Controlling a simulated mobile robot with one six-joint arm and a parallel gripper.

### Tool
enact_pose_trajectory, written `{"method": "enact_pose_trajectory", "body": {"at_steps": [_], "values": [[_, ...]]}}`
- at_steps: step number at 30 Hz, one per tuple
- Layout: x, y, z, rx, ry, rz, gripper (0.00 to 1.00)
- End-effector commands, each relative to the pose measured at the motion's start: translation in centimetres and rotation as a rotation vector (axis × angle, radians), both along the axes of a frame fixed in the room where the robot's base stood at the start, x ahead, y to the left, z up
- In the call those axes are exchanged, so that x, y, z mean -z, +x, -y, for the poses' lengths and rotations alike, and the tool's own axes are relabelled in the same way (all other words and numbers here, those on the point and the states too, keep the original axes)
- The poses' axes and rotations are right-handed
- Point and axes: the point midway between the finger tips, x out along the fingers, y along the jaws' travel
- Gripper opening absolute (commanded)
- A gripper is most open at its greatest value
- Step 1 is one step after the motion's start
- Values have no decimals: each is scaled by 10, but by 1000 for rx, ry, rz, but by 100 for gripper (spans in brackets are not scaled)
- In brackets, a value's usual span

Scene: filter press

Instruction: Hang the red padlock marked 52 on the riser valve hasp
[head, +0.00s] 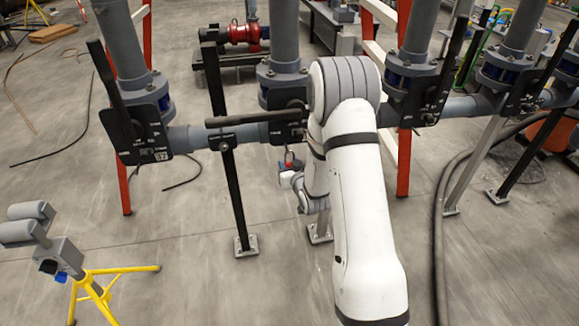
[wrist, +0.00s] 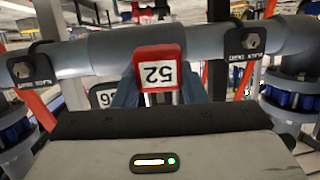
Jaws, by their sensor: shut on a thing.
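The red padlock (wrist: 159,55) has a white label reading 52, upside down in the wrist view. My gripper (wrist: 160,92) is shut on it, with a blue-grey finger on each side. I cannot tell which plate carries the riser valve hasp. The shackle is not clear.
The grey horizontal pipe (wrist: 110,50) crosses close ahead. Black plates stand at left (wrist: 30,69) and right (wrist: 244,41). A valve marked 37 (head: 145,125) has a raised lever. A black post (head: 230,170) and yellow stand (head: 95,290) are at left.

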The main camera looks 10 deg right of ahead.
Motion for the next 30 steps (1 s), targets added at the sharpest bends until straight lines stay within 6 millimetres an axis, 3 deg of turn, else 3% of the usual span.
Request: {"method": "enact_pose_trajectory", "body": {"at_steps": [12,30], "values": [[3,25,0,1,0,1,6],[12,37,1,2,0,2,6]]}}
